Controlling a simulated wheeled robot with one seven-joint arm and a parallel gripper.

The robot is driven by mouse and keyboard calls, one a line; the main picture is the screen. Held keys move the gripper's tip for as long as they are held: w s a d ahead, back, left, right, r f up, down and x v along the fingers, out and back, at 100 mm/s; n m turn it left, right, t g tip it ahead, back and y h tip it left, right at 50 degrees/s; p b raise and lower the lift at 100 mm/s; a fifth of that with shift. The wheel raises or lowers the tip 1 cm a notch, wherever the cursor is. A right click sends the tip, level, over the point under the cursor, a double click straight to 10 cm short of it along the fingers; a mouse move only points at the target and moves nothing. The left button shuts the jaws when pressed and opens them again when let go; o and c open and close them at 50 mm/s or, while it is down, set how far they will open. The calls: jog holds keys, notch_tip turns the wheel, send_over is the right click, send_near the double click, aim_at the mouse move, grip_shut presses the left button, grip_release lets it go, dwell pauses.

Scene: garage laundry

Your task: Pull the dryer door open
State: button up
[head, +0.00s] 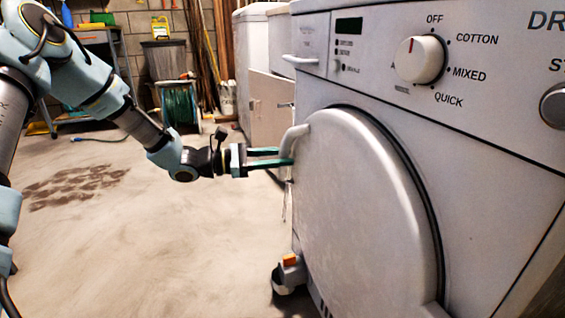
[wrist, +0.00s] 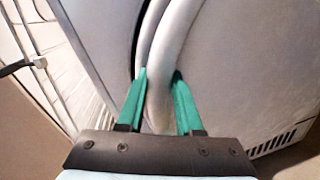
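The dryer (head: 462,110) fills the right of the head view. Its round white door (head: 365,215) has a dark seam along its upper right edge; I cannot tell whether it is slightly ajar. The curved pale door handle (head: 296,134) is at the door's upper left. My gripper (head: 279,157) reaches it from the left with green fingers. In the wrist view the handle (wrist: 172,45) runs between the two fingertips, one on each side, and the fingers appear closed on it. The part of the handle between the fingers is partly hidden in the head view.
The dryer's dial (head: 420,59) and a drawer handle (head: 300,61) are above the door. A white cabinet (head: 268,105) stands behind the dryer. A green hose reel (head: 180,105) and a bin (head: 166,60) are at the back.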

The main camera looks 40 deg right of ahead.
jog(key=shift+s+d, duration=0.15)
jog(key=shift+d, duration=0.15)
jog(key=shift+c, duration=0.4)
grip_shut()
dwell(0.9)
